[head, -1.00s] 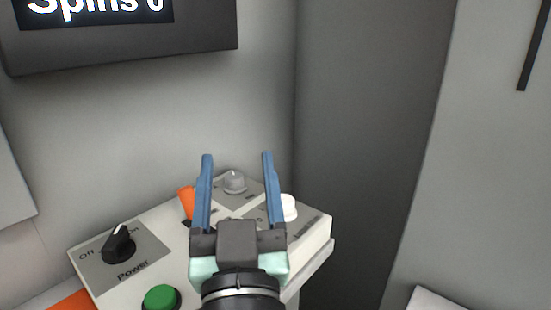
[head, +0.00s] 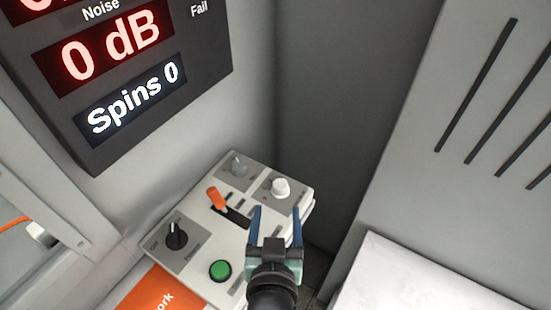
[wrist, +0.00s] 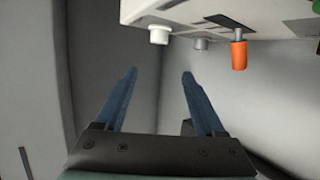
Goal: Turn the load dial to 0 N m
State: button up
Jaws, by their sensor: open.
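The control panel (head: 198,219) carries a grey knob (head: 238,165) at its back and a white knob (head: 280,187) at its right. Their labels are too small to read, so I cannot tell which is the load dial. In the wrist view the white knob (wrist: 159,35) and grey knob (wrist: 201,43) show near the top, beyond my fingertips. My gripper (head: 276,209) is open and empty in the head view, with its fingers in front of the white knob in the picture. The wrist view shows nothing between the fingers (wrist: 160,73).
An orange lever (head: 217,198), a black Power knob (head: 177,236) and a green button (head: 220,270) share the panel. A dark display (head: 150,90) reads 0 dB and Spins 0. A grey slotted cabinet (head: 460,130) and white surface (head: 410,280) stand at right.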

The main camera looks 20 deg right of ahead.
aim_at(281, 185)
jog(key=shift+s+a+g+p, duration=0.35)
jog(key=shift+s+g+p, duration=0.15)
jog(key=shift+s+p, duration=0.3)
jog(key=b+x, duration=0.1)
jog(key=x, duration=1.2)
grip_shut()
